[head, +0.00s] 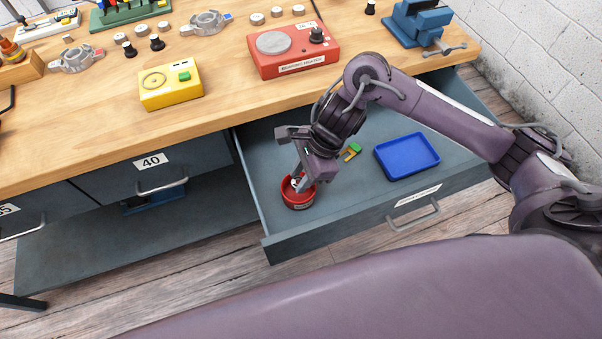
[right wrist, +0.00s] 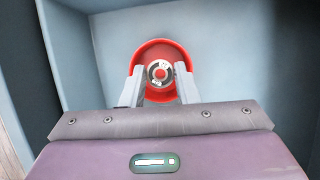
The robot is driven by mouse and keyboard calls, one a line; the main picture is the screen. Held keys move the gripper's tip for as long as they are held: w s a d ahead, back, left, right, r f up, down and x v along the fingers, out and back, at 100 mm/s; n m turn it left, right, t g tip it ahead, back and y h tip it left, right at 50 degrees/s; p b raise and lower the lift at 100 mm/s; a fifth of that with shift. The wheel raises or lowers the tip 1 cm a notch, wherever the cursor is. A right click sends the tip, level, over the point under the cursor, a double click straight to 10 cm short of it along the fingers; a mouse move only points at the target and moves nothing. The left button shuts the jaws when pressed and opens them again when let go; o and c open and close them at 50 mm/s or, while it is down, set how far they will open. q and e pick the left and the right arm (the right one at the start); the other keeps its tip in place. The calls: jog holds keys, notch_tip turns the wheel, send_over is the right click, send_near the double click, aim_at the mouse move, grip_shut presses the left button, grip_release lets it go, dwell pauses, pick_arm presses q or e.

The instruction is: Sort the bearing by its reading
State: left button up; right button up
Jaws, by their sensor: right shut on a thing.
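A small bearing (right wrist: 150,74), a ring with a dark face and pale marks, sits between the fingers of my right gripper (right wrist: 159,78). The gripper is shut on it. In the head view my right gripper (head: 298,182) points down into a round red dish (head: 299,205) in the open drawer. The dish also shows behind the bearing in the right wrist view (right wrist: 158,45). Whether the bearing touches the dish's floor I cannot tell. A yellow gauge box (head: 171,84) with a dial and green button stands on the bench; its reading is too small to read. My left gripper is out of view.
The open drawer (head: 345,226) also holds a blue tray (head: 407,156), seemingly empty, and a small green-and-yellow piece (head: 351,152). A red bearing heater (head: 293,52) and a blue vise (head: 418,22) stand on the bench (head: 100,120).

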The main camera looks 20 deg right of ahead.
jog(key=shift+f+b, duration=0.1)
jog(key=shift+b, duration=0.3)
dwell(0.5)
jog(key=shift+f, duration=0.1)
jog(key=shift+f+b, duration=0.3)
jog(key=shift+b, duration=0.9)
dwell(1.2)
jog(key=o, duration=1.1)
jog(key=shift+c, duration=0.3)
jog(key=c, duration=0.3)
